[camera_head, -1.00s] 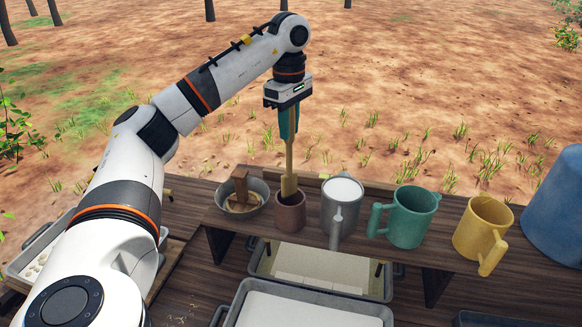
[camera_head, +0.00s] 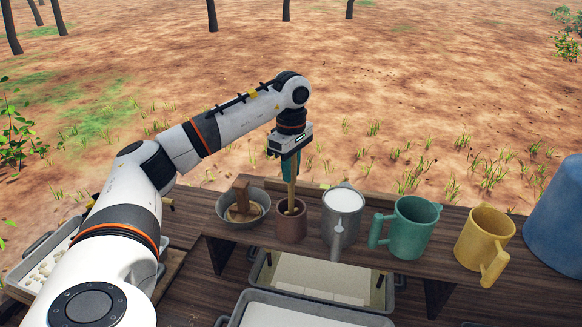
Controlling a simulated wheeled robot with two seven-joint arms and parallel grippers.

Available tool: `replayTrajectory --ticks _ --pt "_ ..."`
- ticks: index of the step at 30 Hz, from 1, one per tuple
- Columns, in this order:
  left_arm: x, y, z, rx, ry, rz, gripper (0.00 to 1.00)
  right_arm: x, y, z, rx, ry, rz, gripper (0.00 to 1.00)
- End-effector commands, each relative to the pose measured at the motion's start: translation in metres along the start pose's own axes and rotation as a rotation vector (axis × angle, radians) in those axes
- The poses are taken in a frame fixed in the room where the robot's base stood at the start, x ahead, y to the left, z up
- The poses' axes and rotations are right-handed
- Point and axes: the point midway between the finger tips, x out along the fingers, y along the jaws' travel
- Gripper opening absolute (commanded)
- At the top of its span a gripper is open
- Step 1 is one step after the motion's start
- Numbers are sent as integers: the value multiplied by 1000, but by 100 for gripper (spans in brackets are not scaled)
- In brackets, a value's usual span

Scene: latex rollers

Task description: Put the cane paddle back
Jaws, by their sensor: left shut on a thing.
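The cane paddle (camera_head: 291,196) is a thin tan stick, held upright. My left gripper (camera_head: 290,170) points straight down and is shut on the paddle's upper part. The paddle's lower end is inside the brown cup (camera_head: 291,223) on the raised wooden shelf, hidden by the cup's wall, so I cannot tell whether it touches the bottom. My right gripper is not in view.
A grey bowl (camera_head: 228,218) with a wooden block stands left of the cup. A white-filled grey mug (camera_head: 341,232), a green mug (camera_head: 410,232) and a yellow mug (camera_head: 481,238) stand to the right, then a blue bucket (camera_head: 558,215). Trays (camera_head: 320,299) lie below.

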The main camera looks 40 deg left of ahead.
Motion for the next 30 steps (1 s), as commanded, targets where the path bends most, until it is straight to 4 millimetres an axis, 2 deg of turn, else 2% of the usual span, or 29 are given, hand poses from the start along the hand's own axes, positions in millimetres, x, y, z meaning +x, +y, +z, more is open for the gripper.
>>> replayTrajectory --ticks 1,2,5,6,14,18,22,26,27,30 --pt "3 0 0 0 0 0 2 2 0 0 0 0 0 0" --pt "2 0 0 0 0 0 28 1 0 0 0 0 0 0" --pt "2 0 0 0 0 1 45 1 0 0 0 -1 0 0" --pt "2 0 0 0 0 1 47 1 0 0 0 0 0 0" --pt "1 0 0 0 0 0 47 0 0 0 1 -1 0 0" --pt "-8 -1 0 0 1 -2 47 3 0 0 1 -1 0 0" --pt "-31 -1 0 0 2 -7 47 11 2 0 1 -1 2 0" --pt "-65 -1 0 1 1 -7 47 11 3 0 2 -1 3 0" --pt "-76 -1 0 0 0 -5 47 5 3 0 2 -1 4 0" --pt "-93 -1 0 -1 -1 -4 47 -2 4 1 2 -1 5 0"
